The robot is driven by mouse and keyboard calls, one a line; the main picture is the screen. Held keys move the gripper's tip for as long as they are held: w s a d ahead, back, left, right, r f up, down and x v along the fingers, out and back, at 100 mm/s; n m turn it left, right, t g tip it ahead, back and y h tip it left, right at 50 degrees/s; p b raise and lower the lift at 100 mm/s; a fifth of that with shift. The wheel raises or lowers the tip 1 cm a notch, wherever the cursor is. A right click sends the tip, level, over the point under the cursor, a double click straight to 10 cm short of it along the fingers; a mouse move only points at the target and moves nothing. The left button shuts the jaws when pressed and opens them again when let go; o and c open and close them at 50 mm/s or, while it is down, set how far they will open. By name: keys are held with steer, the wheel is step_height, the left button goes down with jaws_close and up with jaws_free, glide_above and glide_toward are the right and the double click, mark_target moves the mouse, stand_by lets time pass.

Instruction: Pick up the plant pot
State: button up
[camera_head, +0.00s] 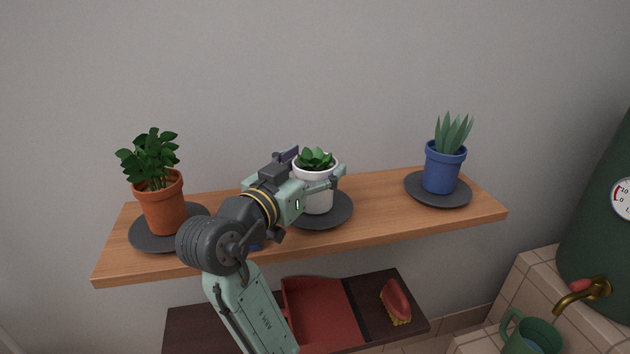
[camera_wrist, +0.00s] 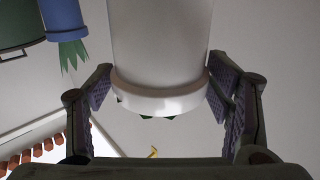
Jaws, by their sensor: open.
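A white plant pot (camera_head: 319,198) with a small green succulent stands upright on a dark round saucer (camera_head: 340,217) in the middle of the wooden shelf. My gripper (camera_head: 317,166) is at this pot from the left, with its fingers spread on either side of the upper part. In the wrist view the white pot (camera_wrist: 160,45) appears upside down between the two open fingers (camera_wrist: 160,85). The left finger looks apart from the pot; the right one is close to it, and contact cannot be told. A terracotta pot (camera_head: 162,207) and a blue pot (camera_head: 441,171) stand farther left and right.
The wooden shelf (camera_head: 385,222) has bare stretches between the saucers. The wall (camera_head: 300,70) is close behind. Below are a lower dark shelf (camera_head: 405,328) with a red tray (camera_head: 320,318) and a brush (camera_head: 396,300). A green tank and brass tap (camera_head: 580,296) are at right.

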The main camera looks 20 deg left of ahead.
mark_target(326, 156)
steer(key=w, duration=0.2)
steer(key=w+d, duration=0.1)
steer(key=w, duration=0.1)
steer(key=shift+w+p, duration=0.15)
steer(key=shift+p, duration=0.15)
steer(key=shift+a, duration=0.1)
steer(key=shift+c, duration=0.3)
steer(key=c, duration=1.2)
